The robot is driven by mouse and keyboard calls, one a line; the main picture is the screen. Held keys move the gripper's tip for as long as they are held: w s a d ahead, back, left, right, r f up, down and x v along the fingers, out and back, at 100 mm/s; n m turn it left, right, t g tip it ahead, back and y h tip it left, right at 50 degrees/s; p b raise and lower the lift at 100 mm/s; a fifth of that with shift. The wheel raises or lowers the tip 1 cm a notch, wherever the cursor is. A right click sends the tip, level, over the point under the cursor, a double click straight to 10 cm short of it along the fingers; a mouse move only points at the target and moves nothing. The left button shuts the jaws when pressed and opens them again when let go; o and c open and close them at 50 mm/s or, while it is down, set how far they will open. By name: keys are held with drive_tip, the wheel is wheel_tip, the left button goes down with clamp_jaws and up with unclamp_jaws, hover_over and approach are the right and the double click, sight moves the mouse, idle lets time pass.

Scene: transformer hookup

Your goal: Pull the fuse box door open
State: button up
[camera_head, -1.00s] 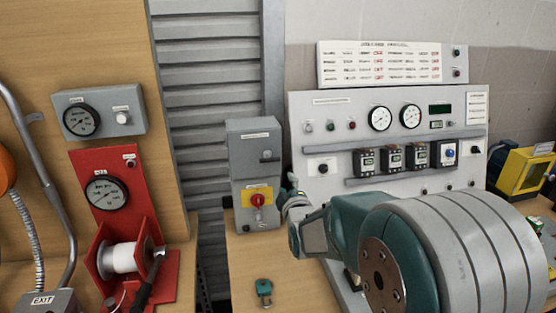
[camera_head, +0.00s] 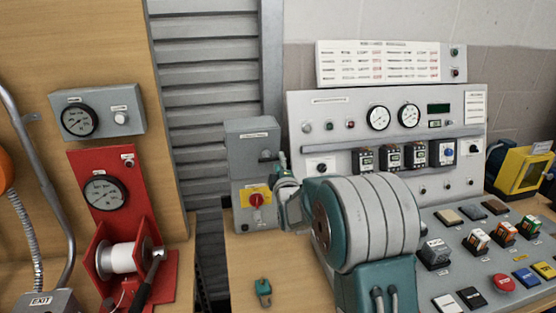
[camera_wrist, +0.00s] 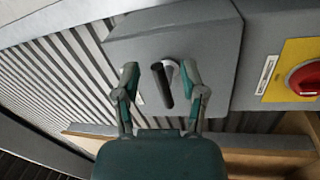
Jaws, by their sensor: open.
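The grey fuse box (camera_head: 246,148) stands on the wooden bench, left of the control panel. Its door (camera_wrist: 205,45) fills the upper middle of the wrist view and looks closed. A dark bar handle (camera_wrist: 162,86) sticks out from a round light base on the door. My gripper (camera_wrist: 160,80) is open, one finger on each side of the handle, with a gap visible on both sides. In the head view my gripper (camera_head: 283,162) is at the box's right edge, partly hidden by my arm. A red rotary switch (camera_head: 257,200) on a yellow plate sits below the door.
A teal padlock (camera_head: 263,287) lies on the bench in front of the box. The sloped control console (camera_head: 470,240) with many switches is to the right. A red reel stand (camera_head: 110,205) is at the left.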

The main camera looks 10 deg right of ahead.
drive_tip(key=shift+w+r, duration=0.2)
drive_tip(key=shift+w, duration=0.8)
drive_tip(key=shift+c, duration=0.3)
clamp_jaws()
